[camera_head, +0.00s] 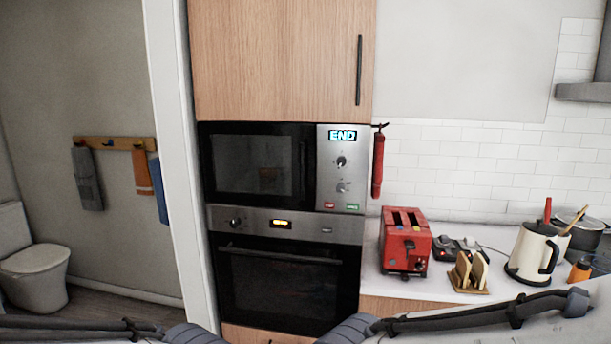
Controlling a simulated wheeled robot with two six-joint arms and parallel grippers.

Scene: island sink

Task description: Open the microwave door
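The microwave (257,164) is built into the tall wooden cabinet, above an oven. Its dark glass door is shut, and a control panel (341,168) with a lit "END" display, two knobs and small red and green buttons is on its right. Parts of my two arms show along the bottom edge, well below and in front of the microwave. Neither of my grippers is in view.
Below is an oven (277,284) with a horizontal handle. Right of it, the counter (447,290) holds a red toaster (405,243), a toast rack (469,273) and a cream kettle (531,252). A red cloth (378,166) hangs beside the microwave. A white door frame (178,150) stands at left.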

